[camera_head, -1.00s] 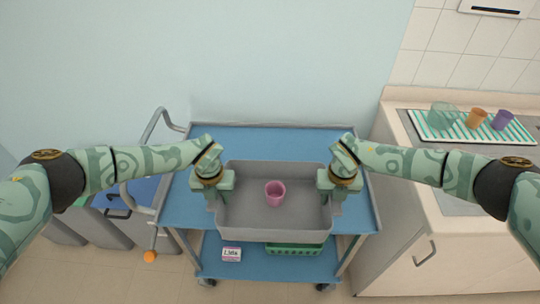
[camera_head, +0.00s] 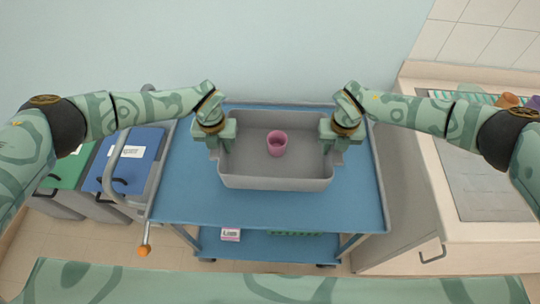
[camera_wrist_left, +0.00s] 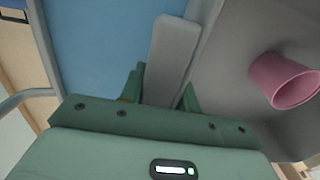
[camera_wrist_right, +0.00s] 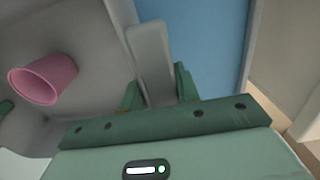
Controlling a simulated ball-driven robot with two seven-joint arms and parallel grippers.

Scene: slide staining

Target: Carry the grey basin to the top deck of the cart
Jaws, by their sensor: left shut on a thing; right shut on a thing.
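The grey basin (camera_head: 275,183) is over the blue top deck (camera_head: 280,209) of the cart, upright, with its long side along the deck. I cannot tell whether its underside touches the deck. My left gripper (camera_head: 221,142) is shut on the basin's left end handle, which also shows in the left wrist view (camera_wrist_left: 172,60). My right gripper (camera_head: 331,138) is shut on its right end handle, seen in the right wrist view (camera_wrist_right: 152,60).
The lower shelf (camera_head: 265,247) holds a labelled box (camera_head: 230,235) and a green tray (camera_head: 295,234). The cart's grey push handle (camera_head: 118,165) is at left, near bins with blue (camera_head: 140,150) and green lids. A counter (camera_head: 455,215) stands right. Bare deck lies before the basin.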

